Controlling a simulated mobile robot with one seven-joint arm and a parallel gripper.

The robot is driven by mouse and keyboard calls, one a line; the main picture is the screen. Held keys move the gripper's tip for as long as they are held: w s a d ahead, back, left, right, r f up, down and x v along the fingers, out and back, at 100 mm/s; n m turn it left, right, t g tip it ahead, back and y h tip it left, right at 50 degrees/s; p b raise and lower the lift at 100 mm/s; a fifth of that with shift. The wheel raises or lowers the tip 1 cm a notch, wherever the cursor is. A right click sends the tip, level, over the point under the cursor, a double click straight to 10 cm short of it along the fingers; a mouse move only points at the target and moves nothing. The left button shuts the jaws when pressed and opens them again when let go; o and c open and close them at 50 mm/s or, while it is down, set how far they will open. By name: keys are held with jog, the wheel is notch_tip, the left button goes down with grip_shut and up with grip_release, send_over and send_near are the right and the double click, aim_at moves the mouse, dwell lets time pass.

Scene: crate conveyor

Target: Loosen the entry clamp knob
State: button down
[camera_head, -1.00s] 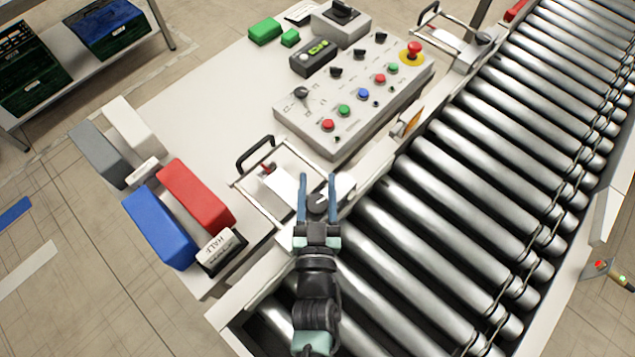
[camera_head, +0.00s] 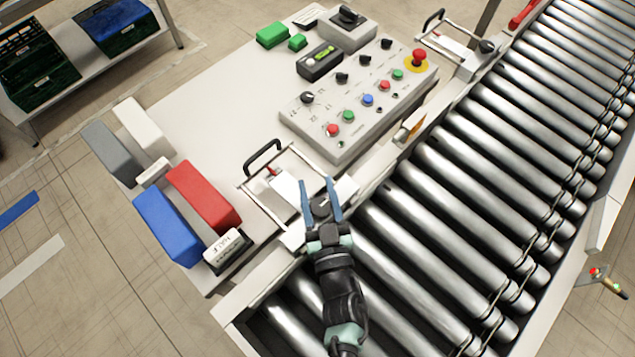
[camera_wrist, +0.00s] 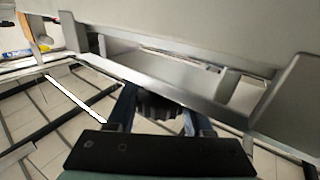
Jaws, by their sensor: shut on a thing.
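The entry clamp knob (camera_head: 322,208) is a dark round knob at the near end of the entry clamp, beside the rollers. My gripper (camera_head: 321,190) reaches it from the roller side, with one blue finger on each side of the knob. In the wrist view the dark ridged knob (camera_wrist: 158,105) sits between my two fingers (camera_wrist: 157,112), and they are shut on it. The entry clamp (camera_head: 284,188) has a black handle, a light plate and a small red pointer. The knob's underside is hidden.
A control panel (camera_head: 330,150) with coloured buttons and a red emergency stop stands behind the clamp. Red (camera_head: 204,193) and blue (camera_head: 166,228) blocks lie to the left. The roller conveyor (camera_head: 450,190) runs along the right and is empty. A second clamp (camera_head: 450,48) is farther up.

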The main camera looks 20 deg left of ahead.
jog(key=shift+c, duration=1.4)
grip_release()
jog(key=b+v, duration=0.3)
jog(key=v, duration=1)
jog(key=shift+w, duration=0.1)
